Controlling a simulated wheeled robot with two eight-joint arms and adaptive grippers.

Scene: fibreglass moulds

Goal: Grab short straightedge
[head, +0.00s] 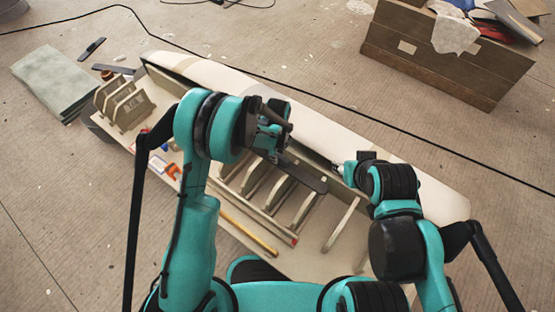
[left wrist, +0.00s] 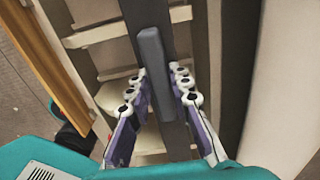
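The short straightedge is a dark grey flat bar (head: 308,177) with a raised grip along its middle. It lies across the light ribs of the mould box, and its far end is hidden behind my left gripper in the head view. The left wrist view shows its raised grip (left wrist: 153,62) between the fingers. My left gripper (head: 276,148) is over the bar, pointing down. Its fingers (left wrist: 165,88) are spread on either side of the bar, with a gap showing on the right. My right gripper (head: 338,168) is at the bar's right, near the mould's cream edge; its fingers are too small to read.
The long cream mould (head: 225,80) runs diagonally behind the ribs. A yellow-brown stick (head: 250,232) lies at the box's near side. A wooden crate (head: 440,60) stands at back right. Grey-green sheets (head: 55,82) and a dark handled tool (head: 92,48) lie on the floor at left.

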